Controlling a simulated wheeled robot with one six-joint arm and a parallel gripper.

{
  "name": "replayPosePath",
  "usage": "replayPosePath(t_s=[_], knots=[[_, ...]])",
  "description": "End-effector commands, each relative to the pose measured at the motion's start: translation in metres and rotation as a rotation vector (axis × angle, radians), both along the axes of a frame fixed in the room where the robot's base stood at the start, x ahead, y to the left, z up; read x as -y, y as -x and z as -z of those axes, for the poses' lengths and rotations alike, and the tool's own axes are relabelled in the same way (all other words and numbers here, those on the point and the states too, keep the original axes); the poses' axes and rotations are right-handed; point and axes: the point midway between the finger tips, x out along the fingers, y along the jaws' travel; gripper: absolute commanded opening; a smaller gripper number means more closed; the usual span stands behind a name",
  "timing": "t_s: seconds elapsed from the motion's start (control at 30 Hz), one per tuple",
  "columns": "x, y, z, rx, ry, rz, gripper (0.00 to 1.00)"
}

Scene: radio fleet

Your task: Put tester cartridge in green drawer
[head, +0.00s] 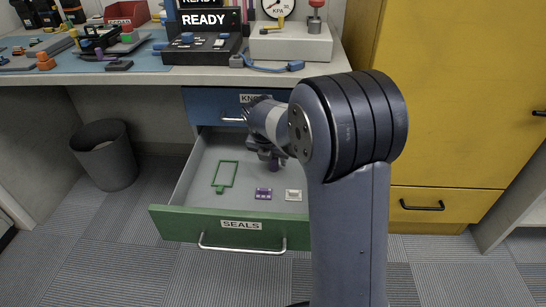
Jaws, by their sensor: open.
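The green drawer (180,222), labelled SEALS, is pulled open below the bench. Inside lie a small purple block (263,193) with light marks, a small white piece (293,195) and a thin green rectangular frame (226,174). I cannot tell for sure which piece is the tester cartridge; the purple block may be it. My gripper (271,162) is open over the back right of the drawer, pointing down, behind the purple block in the picture. My arm hides the drawer's right side, and the fingertips are small and dark.
A blue drawer (215,104) is shut just above. The bench top (150,78) holds a black READY tester (205,48), a gauge unit (290,42), a blue cable and loose parts. A grey bin (104,155) stands left; a yellow cabinet (450,90) stands right.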

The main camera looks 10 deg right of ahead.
Motion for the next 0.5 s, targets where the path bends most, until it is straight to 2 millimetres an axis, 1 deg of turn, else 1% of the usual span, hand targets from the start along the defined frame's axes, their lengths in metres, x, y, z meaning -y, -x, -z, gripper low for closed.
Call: replayPosePath(t_s=[0.1,0.23,0.5], knots=[[0.000,0.000,-0.003,0.001,0.000,0.000,0.46],[-0.002,0.003,-0.016,0.003,0.000,-0.001,0.46],[-0.012,0.018,-0.059,0.003,0.000,-0.001,0.46]])
